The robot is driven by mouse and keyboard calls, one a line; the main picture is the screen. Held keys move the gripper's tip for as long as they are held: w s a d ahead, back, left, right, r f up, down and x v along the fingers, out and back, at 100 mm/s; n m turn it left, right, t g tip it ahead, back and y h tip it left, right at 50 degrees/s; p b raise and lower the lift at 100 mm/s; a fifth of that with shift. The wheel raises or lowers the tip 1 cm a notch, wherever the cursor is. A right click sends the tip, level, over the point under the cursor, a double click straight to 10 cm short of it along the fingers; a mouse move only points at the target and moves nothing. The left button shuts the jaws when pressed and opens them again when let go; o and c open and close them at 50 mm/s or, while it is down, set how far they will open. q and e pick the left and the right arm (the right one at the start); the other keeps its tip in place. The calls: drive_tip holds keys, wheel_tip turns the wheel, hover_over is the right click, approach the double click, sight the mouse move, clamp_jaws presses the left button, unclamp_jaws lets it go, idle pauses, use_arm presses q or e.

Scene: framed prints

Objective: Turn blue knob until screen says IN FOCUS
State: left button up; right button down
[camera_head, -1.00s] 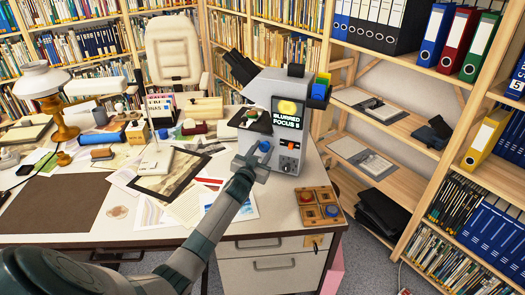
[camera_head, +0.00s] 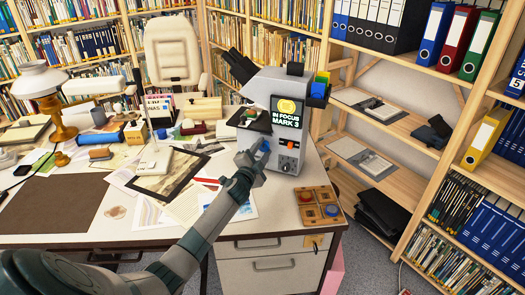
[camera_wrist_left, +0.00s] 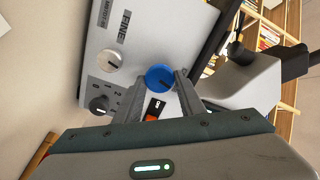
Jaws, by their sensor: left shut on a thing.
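The grey microscope-like device (camera_head: 284,95) stands at the desk's right back corner. Its dark screen (camera_head: 287,119) reads IN FOCUS MARK 3 in pale letters under a yellow patch. The blue knob (camera_head: 265,145) is on the device's left side, partly hidden by my left gripper (camera_head: 257,153). In the left wrist view the blue knob (camera_wrist_left: 159,77) shows a dark mark line and sits at the fingertips of my left gripper (camera_wrist_left: 158,92), which is shut on it. My right gripper is in neither view.
A wooden tray (camera_head: 301,217) with red and blue round pieces lies in front. Papers and a framed print (camera_head: 168,174) lie left; shelves stand behind and right.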

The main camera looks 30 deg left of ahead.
use_arm(q)
drive_tip(key=shift+f+m, duration=0.1)
drive_tip(key=shift+m, duration=0.3)
drive_tip(key=o, duration=1)
